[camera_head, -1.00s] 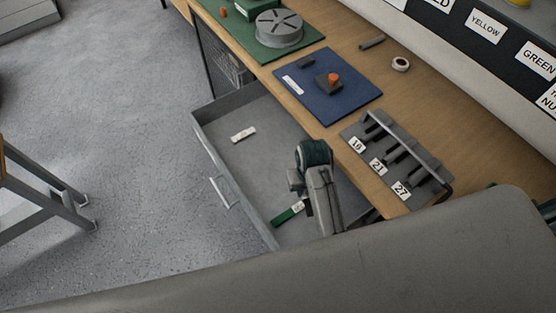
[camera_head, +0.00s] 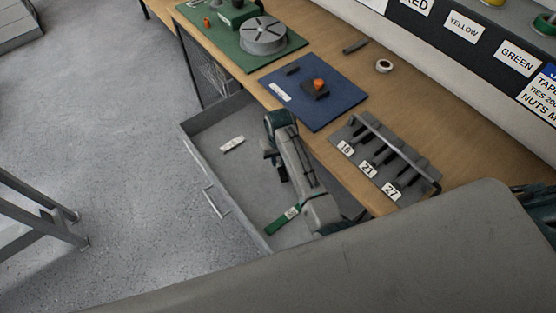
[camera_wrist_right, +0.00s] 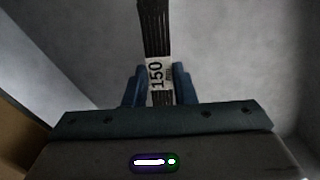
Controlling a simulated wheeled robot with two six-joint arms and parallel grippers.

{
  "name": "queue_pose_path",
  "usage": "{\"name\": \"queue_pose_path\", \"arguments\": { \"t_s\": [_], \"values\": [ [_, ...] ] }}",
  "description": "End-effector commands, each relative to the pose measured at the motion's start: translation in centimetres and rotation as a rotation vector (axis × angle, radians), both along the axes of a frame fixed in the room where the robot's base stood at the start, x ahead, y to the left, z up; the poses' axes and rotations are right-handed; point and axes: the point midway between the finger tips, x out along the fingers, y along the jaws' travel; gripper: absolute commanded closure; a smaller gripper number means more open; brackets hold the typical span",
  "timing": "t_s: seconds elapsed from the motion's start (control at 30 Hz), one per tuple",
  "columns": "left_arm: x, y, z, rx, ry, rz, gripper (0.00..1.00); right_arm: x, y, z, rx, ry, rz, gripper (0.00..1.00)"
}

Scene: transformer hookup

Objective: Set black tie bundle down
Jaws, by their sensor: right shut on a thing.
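My right gripper (camera_head: 271,153) is over the open grey drawer (camera_head: 205,180) and is shut on the black tie bundle. In the right wrist view the black tie bundle (camera_wrist_right: 155,32) sticks out beyond the blue fingers (camera_wrist_right: 158,85), with a white "150" label between them. In the head view only a dark bit of the bundle (camera_head: 283,173) shows beside the gripper. A white bundle (camera_head: 232,144) and a green bundle with a white label (camera_head: 283,221) lie in the drawer. My left gripper is not in view.
The wooden bench (camera_head: 345,100) carries a blue mat (camera_head: 335,103), a green mat (camera_head: 285,50), a tape roll (camera_head: 384,66) and a numbered rack (camera_head: 385,155). The drawer floor has bare room between the white and green bundles.

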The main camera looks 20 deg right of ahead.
Motion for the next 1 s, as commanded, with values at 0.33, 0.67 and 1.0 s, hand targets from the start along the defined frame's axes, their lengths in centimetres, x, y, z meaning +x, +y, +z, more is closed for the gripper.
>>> {"name": "queue_pose_path", "arguments": {
  "t_s": [0.33,0.67,1.0],
  "values": [
    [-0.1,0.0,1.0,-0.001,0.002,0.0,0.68,1.0,0.0,-2.5,0.0,0.003,0.0,0.99],
    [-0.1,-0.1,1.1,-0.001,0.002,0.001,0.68,1.0,0.1,-3.6,0.001,-0.001,-0.001,0.99],
    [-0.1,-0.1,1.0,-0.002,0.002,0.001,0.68,1.0,0.1,-3.9,0.001,0.0,-0.001,0.54]
  ]
}}
